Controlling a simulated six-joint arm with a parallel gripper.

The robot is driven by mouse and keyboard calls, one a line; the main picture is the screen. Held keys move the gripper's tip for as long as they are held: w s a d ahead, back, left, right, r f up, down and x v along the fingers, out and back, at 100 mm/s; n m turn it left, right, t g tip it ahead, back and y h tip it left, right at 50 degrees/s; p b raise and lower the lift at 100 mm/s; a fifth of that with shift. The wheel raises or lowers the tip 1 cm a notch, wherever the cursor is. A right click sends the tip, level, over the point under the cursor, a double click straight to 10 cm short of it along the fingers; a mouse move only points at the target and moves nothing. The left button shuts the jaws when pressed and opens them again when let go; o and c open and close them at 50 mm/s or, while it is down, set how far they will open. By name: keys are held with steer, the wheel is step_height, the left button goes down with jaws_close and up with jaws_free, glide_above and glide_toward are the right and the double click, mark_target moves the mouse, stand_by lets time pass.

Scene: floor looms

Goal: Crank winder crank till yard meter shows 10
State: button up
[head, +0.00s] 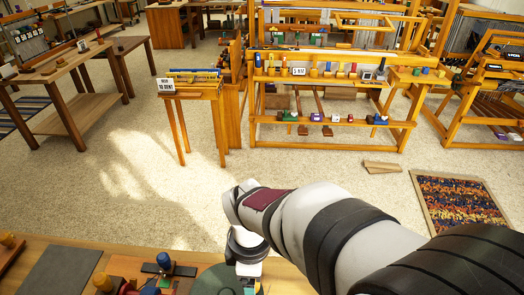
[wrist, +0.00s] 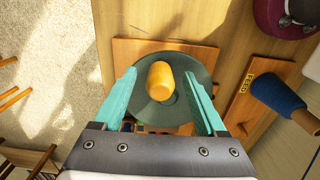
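A dark green round disc (wrist: 148,112) sits on a wooden board in the wrist view, with an upright yellow-orange knob (wrist: 160,82) on it, likely the winder crank's handle. My gripper (wrist: 162,98) is open, its teal fingers on either side of the knob with a gap on each side. In the head view the green disc (head: 215,281) is at the bottom edge, left of my wrist, and the knob cannot be made out. The yard meter and its reading cannot be made out in either view.
A maroon round object (wrist: 284,14) is at the upper right. A grey mat (head: 62,271) lies on the bench (head: 118,250). Looms stand across the floor.

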steer(key=shift+r, duration=3.5)
step_height(320, 180, up, 15)
steer(key=s+d+f+m+y, duration=0.1)
steer(key=s+d+f+m, duration=0.4)
steer(key=m, duration=0.6)
steer(key=s+d+f+m, duration=0.5)
steer(key=s+f+m, duration=0.3)
steer(key=f+m, duration=0.2)
steer(key=m, duration=0.2)
steer(key=shift+s+d+f+m+y, duration=0.15)
steer(key=shift+s+f+m+y, duration=0.15)
steer(key=shift+s+f+y, duration=0.1)
